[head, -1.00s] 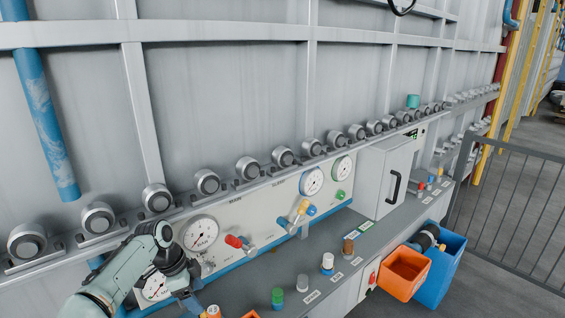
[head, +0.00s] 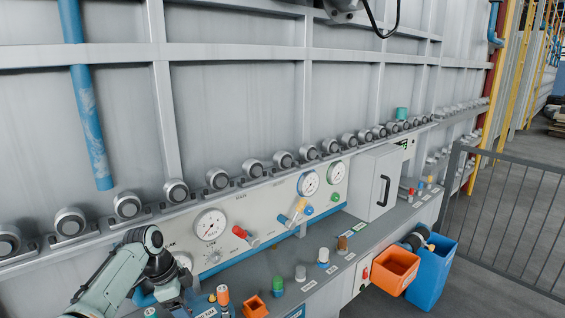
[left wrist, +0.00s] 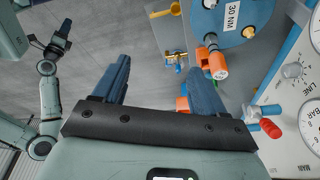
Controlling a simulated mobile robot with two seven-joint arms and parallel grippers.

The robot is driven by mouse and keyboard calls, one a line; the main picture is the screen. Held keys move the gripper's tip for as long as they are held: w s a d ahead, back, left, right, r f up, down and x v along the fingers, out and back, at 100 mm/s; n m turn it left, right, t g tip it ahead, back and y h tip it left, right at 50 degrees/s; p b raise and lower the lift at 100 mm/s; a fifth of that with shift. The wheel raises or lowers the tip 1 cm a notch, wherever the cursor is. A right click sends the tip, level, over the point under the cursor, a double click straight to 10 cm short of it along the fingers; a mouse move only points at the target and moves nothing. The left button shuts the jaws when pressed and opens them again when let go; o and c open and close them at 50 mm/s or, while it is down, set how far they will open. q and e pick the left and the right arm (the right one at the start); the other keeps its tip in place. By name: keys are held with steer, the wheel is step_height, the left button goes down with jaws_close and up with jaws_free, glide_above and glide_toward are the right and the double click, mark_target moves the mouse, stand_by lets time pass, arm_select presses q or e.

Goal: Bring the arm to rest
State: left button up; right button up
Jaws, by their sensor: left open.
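My left arm (head: 112,275) enters the head view at the lower left, in front of the gauge panel. Its gripper (left wrist: 160,75) shows in the left wrist view with two dark blue fingers spread apart and nothing between them. The fingers hang over grey floor, beside the bench's blue plate marked 30 NM (left wrist: 235,18). Another arm of mine (left wrist: 50,95) shows at the left of the left wrist view. Its gripper (left wrist: 50,40) is small there, and its jaw opening is unclear.
The gauge panel (head: 265,215) carries dials, a red-handled valve (head: 241,233) and a yellow-handled valve (head: 297,208). Several coloured-capped parts stand on the bench. An orange bin (head: 397,270) and a blue bin (head: 432,275) hang at its right end. A railing (head: 510,200) bounds the right side.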

arm_select(q)
steer(key=s+d+f+n, duration=0.2)
steer(key=f, duration=0.7)
steer(key=s+d+f+n+h, duration=0.1)
steer(key=d+f+n, duration=0.2)
steer(key=f, duration=0.6)
steer(key=s+d+f+n, duration=0.2)
steer(key=f, duration=0.8)
steer(key=s+d+f+n, duration=0.3)
steer(key=s+f+n, duration=0.3)
steer(key=s+f, duration=0.7)
steer(key=s+f+n, duration=0.2)
steer(key=s+n, duration=0.4)
steer(key=s, duration=0.9)
steer(key=shift+d+g, duration=0.4)
steer(key=shift+d, duration=0.05)
